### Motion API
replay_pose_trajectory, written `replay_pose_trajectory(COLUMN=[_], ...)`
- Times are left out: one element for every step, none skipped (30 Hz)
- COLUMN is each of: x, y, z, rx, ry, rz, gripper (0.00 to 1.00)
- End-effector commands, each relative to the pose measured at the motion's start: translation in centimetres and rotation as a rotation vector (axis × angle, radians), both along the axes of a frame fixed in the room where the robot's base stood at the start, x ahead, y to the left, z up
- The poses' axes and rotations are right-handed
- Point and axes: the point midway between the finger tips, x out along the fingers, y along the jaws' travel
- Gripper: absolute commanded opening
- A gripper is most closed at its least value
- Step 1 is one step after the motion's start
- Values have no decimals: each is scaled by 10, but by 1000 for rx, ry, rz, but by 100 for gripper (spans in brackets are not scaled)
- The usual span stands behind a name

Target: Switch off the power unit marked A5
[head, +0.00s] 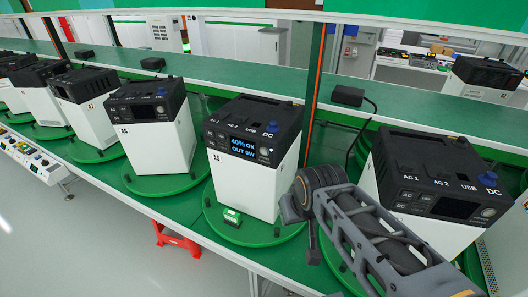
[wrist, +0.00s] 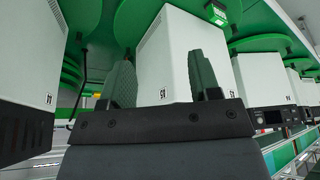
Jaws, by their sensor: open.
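The power unit marked A5 (head: 242,185) is a white box with a black top on a round green turntable, in the middle of the head view. Its small screen (head: 244,145) is lit and reads "40% OK" and "OUT 0W". A round light-coloured button (head: 264,152) sits right of the screen. In the wrist view, the picture is upside down and the A5 unit's white body (wrist: 172,50) shows behind my open, empty gripper (wrist: 158,65). In the head view my arm's end is in front of the A5 unit's right side; the fingers are not clear there.
A green block (head: 232,216) lies before A5. A shelf (head: 330,95) runs behind.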

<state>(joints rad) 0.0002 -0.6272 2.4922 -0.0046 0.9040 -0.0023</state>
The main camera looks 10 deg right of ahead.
Motion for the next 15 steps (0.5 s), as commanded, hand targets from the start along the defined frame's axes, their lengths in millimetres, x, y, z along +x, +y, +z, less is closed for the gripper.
replay_pose_trajectory(x=[0, 0, 0, 0, 0, 0, 0, 0, 0, 0, 0, 0, 0, 0, 0], y=[0, 0, 0, 0, 0, 0, 0, 0, 0, 0, 0, 0, 0, 0, 0], z=[0, 0, 0, 0, 0, 0, 0, 0, 0, 0, 0, 0, 0, 0, 0], rx=[0, 0, 0, 0, 0, 0, 0, 0, 0, 0, 0, 0, 0, 0, 0], ry=[0, 0, 0, 0, 0, 0, 0, 0, 0, 0, 0, 0, 0, 0, 0], rz=[0, 0, 0, 0, 0, 0, 0, 0, 0, 0, 0, 0, 0, 0, 0], gripper=[52, 49, 45, 43, 40, 36, 33, 30, 26, 23, 21, 17, 14, 11, 7])
